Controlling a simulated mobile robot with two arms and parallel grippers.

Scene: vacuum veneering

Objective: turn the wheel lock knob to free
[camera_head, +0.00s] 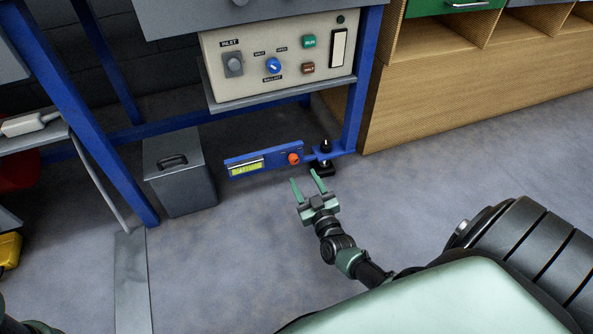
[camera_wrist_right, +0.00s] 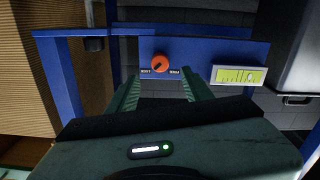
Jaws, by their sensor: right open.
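The wheel lock knob (camera_head: 294,158) is orange and sits on a blue plate (camera_head: 264,153) low on the blue frame, beside a yellow-green label strip (camera_head: 246,169). In the right wrist view the knob (camera_wrist_right: 160,64) lies beyond and between my right fingers, with small white lettering below it on both sides. The lettering and the knob's pointer are too small to read surely. My right gripper (camera_head: 305,178) is open and empty, its fingertips just short of the plate and apart from the knob. My left gripper is not in view.
A black wheel or foot (camera_head: 321,169) stands right of the plate under the blue leg. A grey lidded bin (camera_head: 181,172) stands to the left. A control panel (camera_head: 280,62) with knobs and buttons is above. A wooden cabinet (camera_head: 440,95) is at right. The floor in front is clear.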

